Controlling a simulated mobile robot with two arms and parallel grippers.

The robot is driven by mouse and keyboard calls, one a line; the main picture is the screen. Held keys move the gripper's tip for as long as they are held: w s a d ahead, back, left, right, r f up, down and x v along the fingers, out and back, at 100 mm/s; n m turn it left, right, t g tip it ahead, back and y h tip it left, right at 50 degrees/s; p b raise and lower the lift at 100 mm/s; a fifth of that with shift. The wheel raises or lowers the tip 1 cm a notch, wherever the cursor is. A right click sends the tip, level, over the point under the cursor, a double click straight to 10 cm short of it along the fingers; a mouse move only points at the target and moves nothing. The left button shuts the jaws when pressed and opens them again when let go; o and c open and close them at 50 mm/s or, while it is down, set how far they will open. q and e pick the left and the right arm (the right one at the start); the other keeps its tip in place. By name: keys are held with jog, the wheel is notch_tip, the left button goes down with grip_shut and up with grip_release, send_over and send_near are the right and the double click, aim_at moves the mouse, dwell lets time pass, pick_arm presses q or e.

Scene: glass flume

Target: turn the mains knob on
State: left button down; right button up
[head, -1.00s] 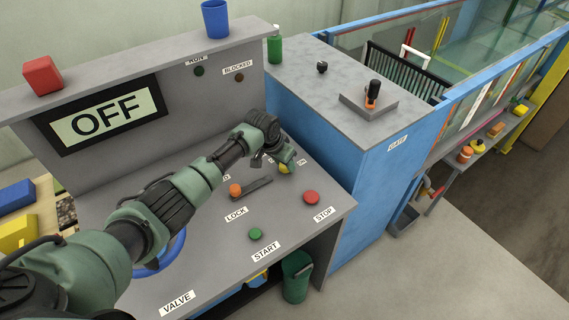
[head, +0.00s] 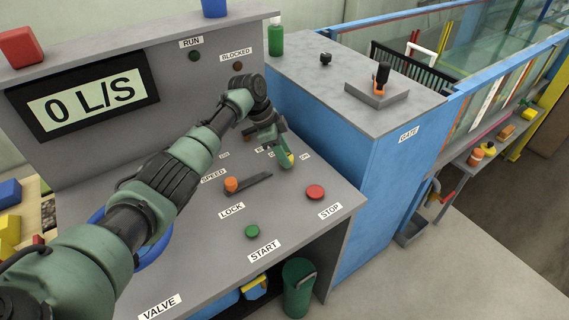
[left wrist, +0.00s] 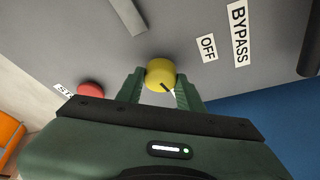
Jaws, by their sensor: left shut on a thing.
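The mains knob is a round yellow knob (left wrist: 160,73) with a black pointer mark, on the sloping grey console; in the left wrist view an OFF label stands to its right. In the head view a sliver of the yellow knob (head: 291,158) shows beside the fingers, near a partly hidden ON label. My left gripper (left wrist: 160,84) is shut on the knob, one green finger on each side. It also shows in the head view (head: 283,154). The display (head: 96,98) reads 0 L/S. My right gripper is out of view.
An orange-knobbed lever (head: 232,184), a red STOP button (head: 315,192) and a green START button (head: 252,231) sit near my left gripper. My left arm passes over a blue valve wheel (head: 152,255). A blue cabinet (head: 348,158) stands to the right.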

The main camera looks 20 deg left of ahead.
pick_arm(q)
jog(key=shift+f+m+g+b, duration=0.1)
jog(key=shift+m+g+b, duration=0.4)
jog(key=shift+m+b, duration=0.75)
jog(key=c, duration=0.9)
grip_release()
jog(key=b+v, duration=0.1)
jog(key=v, duration=0.7)
